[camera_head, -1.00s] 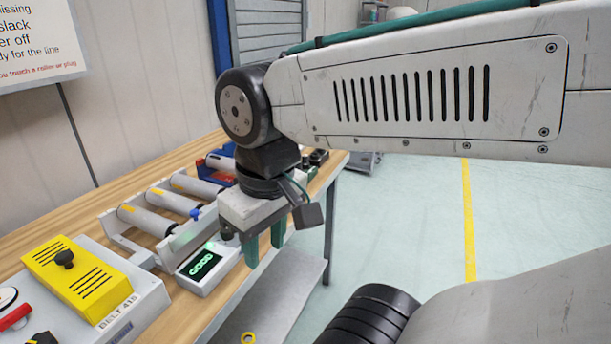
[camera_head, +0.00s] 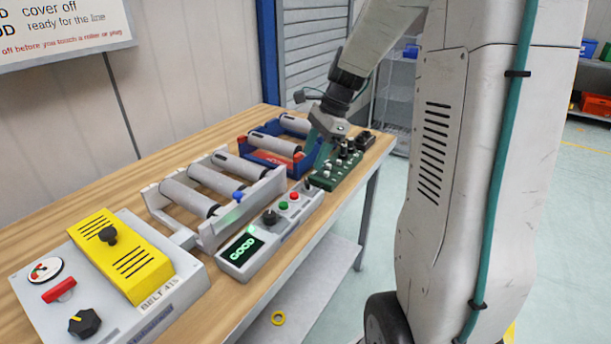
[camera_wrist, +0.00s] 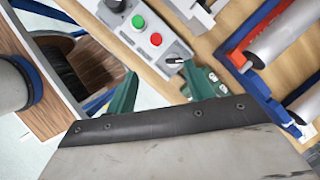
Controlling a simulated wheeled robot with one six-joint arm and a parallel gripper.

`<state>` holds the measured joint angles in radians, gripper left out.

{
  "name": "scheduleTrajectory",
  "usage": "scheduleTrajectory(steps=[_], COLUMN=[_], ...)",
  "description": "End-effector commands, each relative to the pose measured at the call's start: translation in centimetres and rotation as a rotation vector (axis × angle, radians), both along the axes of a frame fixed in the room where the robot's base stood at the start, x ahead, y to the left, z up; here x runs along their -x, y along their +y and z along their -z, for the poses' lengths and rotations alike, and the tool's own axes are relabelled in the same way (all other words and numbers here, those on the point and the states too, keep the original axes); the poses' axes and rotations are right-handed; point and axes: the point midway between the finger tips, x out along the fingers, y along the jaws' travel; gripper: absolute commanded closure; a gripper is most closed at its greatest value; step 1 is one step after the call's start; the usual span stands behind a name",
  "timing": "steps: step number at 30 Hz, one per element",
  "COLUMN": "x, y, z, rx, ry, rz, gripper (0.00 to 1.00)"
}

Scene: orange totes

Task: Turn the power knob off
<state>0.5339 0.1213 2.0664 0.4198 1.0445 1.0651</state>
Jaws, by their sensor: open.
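A black rotary knob (camera_head: 84,322) with a yellow mark is on the grey "BELT 415" box (camera_head: 185,302) at the lower left. A grey tester box (camera_head: 262,243) shows "GOOD" and carries a black knob (camera_head: 269,218), red and green buttons and a small black switch (camera_head: 308,185). No readable label shows which knob is power. My gripper (camera_head: 322,152) is open and empty at the tester's far end. In the wrist view, the switch (camera_wrist: 175,59) lies just beyond my open green fingers (camera_wrist: 159,72), with no contact visible.
A white frame holds grey rollers (camera_head: 218,180); a red-blue tote (camera_head: 278,153) with rollers is behind. A green rack (camera_head: 345,172) with small parts stands near my gripper. A yellow cover (camera_head: 122,257) is on the belt box. The front bench edge is open.

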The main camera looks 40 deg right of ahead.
Motion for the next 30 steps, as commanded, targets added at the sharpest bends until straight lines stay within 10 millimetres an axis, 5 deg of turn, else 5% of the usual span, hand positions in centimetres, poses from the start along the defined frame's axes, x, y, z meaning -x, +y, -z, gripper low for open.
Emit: scheduleTrajectory(steps=[6,21,30], x=[-1.4,-2.6,-2.7], y=[-2.8,-0.4,-0.2], z=[2.2,8.5,9.2], rx=[-0.049,-0.049,-0.048], ry=[0.036,0.038,0.037], rz=[0.166,0.169,0.168], gripper=[0.47,0.47,0.47])
